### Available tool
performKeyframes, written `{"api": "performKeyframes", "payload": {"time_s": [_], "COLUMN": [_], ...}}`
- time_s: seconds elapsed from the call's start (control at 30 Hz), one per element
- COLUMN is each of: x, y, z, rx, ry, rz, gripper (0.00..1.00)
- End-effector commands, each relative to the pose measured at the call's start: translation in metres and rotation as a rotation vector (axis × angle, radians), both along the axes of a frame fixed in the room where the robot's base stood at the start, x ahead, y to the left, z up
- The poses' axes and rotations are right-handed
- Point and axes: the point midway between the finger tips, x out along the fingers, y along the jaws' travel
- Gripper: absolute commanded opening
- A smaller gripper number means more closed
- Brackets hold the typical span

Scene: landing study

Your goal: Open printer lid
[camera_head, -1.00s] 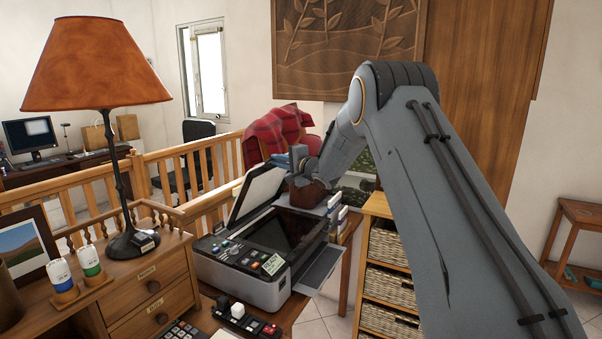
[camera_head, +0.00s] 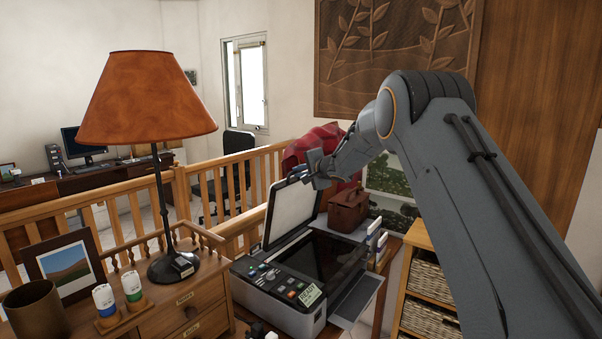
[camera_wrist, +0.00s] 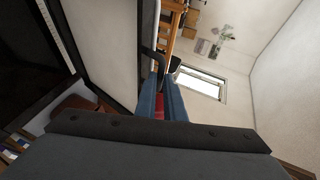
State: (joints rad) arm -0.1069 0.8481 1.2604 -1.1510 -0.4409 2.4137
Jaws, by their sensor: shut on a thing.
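The printer (camera_head: 275,305) stands on a wooden desk, with buttons and a small label on its front. Its lid (camera_head: 291,212) is raised steeply, pale underside showing, and the dark scanner glass (camera_head: 330,258) is exposed. In the wrist view, my two blue-grey fingers (camera_wrist: 162,82) close at the dark rim of the lid (camera_wrist: 100,35), whose pale underside fills the upper left. The exact contact is partly hidden by the fingers.
A lamp (camera_head: 150,105) stands left of the printer on a drawer cabinet (camera_head: 195,315). A wooden railing (camera_head: 235,185) runs behind. A brown bag (camera_head: 347,210) sits just behind the printer on the right, and a basket shelf (camera_head: 428,290) stands at right.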

Motion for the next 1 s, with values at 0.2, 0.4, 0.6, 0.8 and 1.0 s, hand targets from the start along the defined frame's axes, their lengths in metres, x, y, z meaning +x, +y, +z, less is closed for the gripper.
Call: {"api": "performKeyframes", "payload": {"time_s": [0.2,0.4,0.6,0.8,1.0], "x": [0.003,0.001,-0.002,-0.019,-0.041], "y": [-0.001,0.002,0.000,-0.013,-0.026], "z": [0.014,0.009,0.009,0.014,0.023], "rx": [0.007,0.004,0.002,0.002,0.004], "ry": [-0.018,-0.012,-0.010,-0.010,-0.010], "rz": [-0.004,0.001,0.000,-0.002,-0.003], "gripper": [0.26,0.28,0.28,0.28,0.28]}}
